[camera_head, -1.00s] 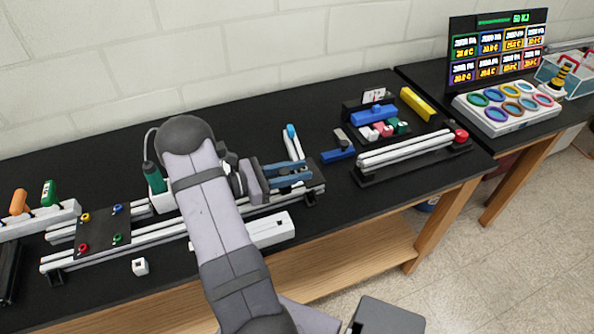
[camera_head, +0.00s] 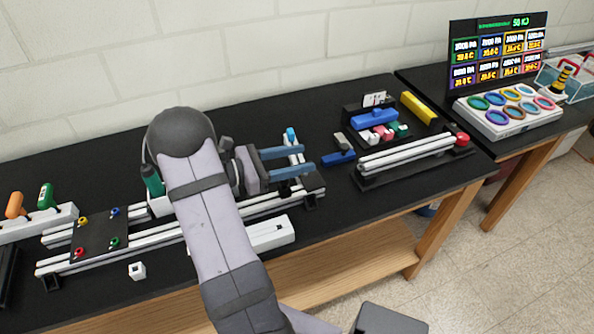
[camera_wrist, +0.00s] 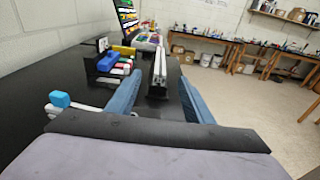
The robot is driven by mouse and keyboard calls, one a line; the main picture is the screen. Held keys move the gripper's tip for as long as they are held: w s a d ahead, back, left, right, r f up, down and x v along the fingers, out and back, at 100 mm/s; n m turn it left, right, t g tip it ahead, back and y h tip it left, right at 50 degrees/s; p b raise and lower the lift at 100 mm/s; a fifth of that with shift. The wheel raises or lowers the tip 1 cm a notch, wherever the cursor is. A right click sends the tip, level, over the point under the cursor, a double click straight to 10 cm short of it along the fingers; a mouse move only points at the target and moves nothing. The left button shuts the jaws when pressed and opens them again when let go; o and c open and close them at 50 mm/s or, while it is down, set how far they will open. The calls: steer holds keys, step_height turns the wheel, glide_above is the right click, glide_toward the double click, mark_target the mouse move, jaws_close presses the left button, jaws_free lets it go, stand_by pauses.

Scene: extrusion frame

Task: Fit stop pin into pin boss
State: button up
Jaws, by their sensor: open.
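My gripper (camera_head: 308,159) is open, its two blue fingers pointing right above the right end of the white rails. In the wrist view my gripper (camera_wrist: 160,87) has nothing between its fingertips. I cannot surely tell which part is the stop pin or the pin boss. A blue-capped piece (camera_head: 291,134) stands just behind the fingers; its cap also shows at left in the wrist view (camera_wrist: 60,100). A blue block (camera_head: 338,158) lies right of the fingertips, with a grey piece (camera_head: 342,140) behind it. A small white block with a dark opening (camera_head: 137,270) sits at the front left.
White rails (camera_head: 150,232) carry a dark plate with coloured knobs (camera_head: 98,230). A second rail assembly (camera_head: 410,157) and a rack with coloured parts (camera_head: 375,118) stand at right. A green bottle-like object (camera_head: 152,180) is beside my arm. The black tabletop behind is clear.

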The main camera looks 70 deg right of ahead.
steer(key=shift+r+b, duration=0.4)
steer(key=shift+r, duration=1.8)
steer(key=shift+a, duration=0.1)
steer(key=w+a+f+m+t+y, duration=0.3)
steer(key=a+f+t+y, duration=0.1)
steer(key=a, duration=1)
steer(key=w+a+f+m+t+y, duration=0.3)
steer(key=a+f+t+y, duration=0.15)
steer(key=a, duration=1.05)
steer(key=w+a+f+m+t+y, duration=0.3)
steer(key=a+f+t+y, duration=0.1)
steer(key=a, duration=1)
step_height(320, 180, down, 27)
steer(key=b, duration=2.6)
steer(key=shift+r, duration=0.2)
